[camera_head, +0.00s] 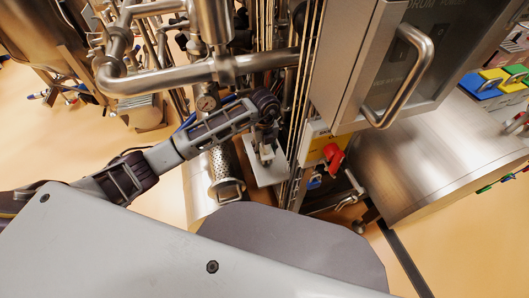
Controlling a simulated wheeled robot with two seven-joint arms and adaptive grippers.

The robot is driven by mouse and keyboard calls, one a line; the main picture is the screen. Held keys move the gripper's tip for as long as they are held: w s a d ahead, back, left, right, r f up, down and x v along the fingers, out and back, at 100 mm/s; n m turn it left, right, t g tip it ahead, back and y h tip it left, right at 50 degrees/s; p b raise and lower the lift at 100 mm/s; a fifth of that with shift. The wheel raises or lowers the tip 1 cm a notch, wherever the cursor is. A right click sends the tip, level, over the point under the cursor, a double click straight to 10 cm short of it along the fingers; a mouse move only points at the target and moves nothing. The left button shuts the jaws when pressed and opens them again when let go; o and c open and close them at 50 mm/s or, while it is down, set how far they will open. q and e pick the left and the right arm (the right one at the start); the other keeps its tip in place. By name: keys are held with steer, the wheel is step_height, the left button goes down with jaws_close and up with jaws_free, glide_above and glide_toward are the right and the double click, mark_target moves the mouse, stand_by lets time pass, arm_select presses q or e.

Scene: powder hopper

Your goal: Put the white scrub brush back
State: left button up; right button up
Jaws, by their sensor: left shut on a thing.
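My left arm comes in from the left, and its left gripper (264,139) points down beside the steel frame in the middle of the view. It is shut on a small white thing (266,153), which looks like the white scrub brush. Only a small part of it shows, as the gripper and wrist cover the rest. It is over a small light-grey plate (267,174); I cannot tell whether it touches the plate. My right gripper is out of view.
Steel pipes (170,76) run just behind and above my left arm. A steel cabinet door with a large handle (405,85) hangs at the upper right. A red valve knob (333,155) is right of the plate. A steel box (440,150) and coloured bins (480,86) stand at the right.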

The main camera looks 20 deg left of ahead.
arm_select(q)
step_height(320, 180, down, 2)
steer(key=shift+f, duration=0.45)
steer(key=o, duration=0.7)
steer(key=shift+o, duration=1.4)
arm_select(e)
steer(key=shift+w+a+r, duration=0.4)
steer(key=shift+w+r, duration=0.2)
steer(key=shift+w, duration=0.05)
